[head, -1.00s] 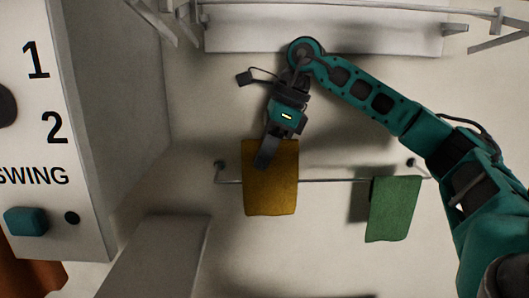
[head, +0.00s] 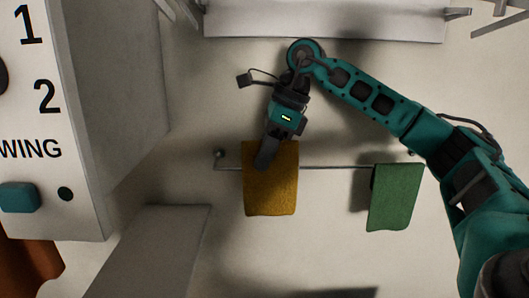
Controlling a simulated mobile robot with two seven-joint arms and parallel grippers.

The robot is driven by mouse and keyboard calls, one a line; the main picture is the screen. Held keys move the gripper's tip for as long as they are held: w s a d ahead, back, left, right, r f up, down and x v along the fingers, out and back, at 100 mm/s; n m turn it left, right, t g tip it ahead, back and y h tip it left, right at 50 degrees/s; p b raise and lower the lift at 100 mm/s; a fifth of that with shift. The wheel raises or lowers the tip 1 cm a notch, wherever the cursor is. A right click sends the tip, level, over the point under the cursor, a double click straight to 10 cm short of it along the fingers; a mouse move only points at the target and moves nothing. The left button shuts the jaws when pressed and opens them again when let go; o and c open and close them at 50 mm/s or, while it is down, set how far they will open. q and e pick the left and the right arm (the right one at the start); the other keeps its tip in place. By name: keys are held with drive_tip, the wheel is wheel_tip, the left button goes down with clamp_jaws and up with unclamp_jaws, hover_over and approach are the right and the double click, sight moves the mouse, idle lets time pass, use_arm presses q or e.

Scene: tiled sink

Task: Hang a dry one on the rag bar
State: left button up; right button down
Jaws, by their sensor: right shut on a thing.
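A mustard-yellow rag (head: 271,192) hangs flat in the middle of the head view. My right gripper (head: 266,158) points down and is shut on its upper part. The thin metal rag bar (head: 330,167) runs level along the wall and passes out of sight behind the yellow rag. The rag's top edge is above the bar's line; I cannot tell whether the rag touches the bar. A green rag (head: 396,198) hangs over the bar near its right end. My left gripper is out of view.
A white panel (head: 40,120) marked 1 and 2, with a teal button (head: 19,197), stands at the left. A pale shelf (head: 325,18) is on the wall above my right arm. The bar is bare between the two rags.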

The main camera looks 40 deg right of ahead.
sight(265, 175)
drive_tip(key=shift+f+b, duration=1.65)
drive_tip(key=shift+f, duration=0.7)
drive_tip(key=c, duration=0.9)
unclamp_jaws()
drive_tip(key=p+v, duration=0.2)
drive_tip(key=v, duration=1)
drive_tip(key=shift+r, duration=0.4)
